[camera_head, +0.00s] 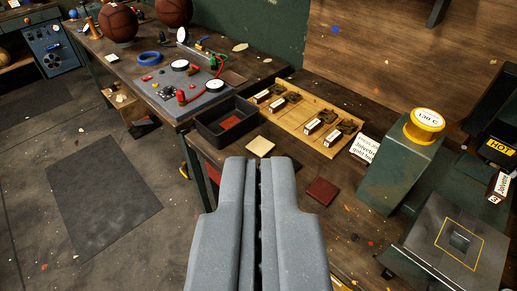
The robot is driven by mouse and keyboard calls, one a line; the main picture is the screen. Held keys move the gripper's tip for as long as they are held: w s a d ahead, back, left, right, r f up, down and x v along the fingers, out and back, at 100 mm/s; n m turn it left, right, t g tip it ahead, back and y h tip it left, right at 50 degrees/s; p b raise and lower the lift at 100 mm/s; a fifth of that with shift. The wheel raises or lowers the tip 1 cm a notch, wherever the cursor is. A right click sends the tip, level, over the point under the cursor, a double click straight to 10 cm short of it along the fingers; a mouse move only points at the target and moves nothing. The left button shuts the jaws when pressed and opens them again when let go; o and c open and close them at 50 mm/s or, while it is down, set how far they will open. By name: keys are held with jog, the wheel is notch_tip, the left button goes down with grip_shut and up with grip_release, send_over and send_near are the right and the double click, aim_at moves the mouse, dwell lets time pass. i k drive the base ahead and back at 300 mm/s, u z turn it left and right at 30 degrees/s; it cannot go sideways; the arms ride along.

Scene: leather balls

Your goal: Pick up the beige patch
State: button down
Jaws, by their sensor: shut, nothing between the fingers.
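The beige patch (260,146) is a small pale square lying flat on the wooden bench, just right of the front of a black tray (228,122). My gripper (259,160) is shut and empty in the lower middle of the view. In the picture its tips end just below the patch, and I see no contact. The patch shows almost whole. The gripper hides part of the bench edge.
A dark red patch (322,191) lies right of my gripper. A wooden board with stamps (318,121) lies behind. A green block with a yellow-topped knob (426,122) stands right, near a metal plate (450,240). A grey mat (184,93) with tools and basketballs (118,22) are farther left.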

aim_at(260, 146)
jog(key=u, duration=0.05)
jog(key=k, duration=0.35)
jog(key=u, duration=0.65)
jog(key=i, duration=1.3)
jog(key=u, duration=0.05)
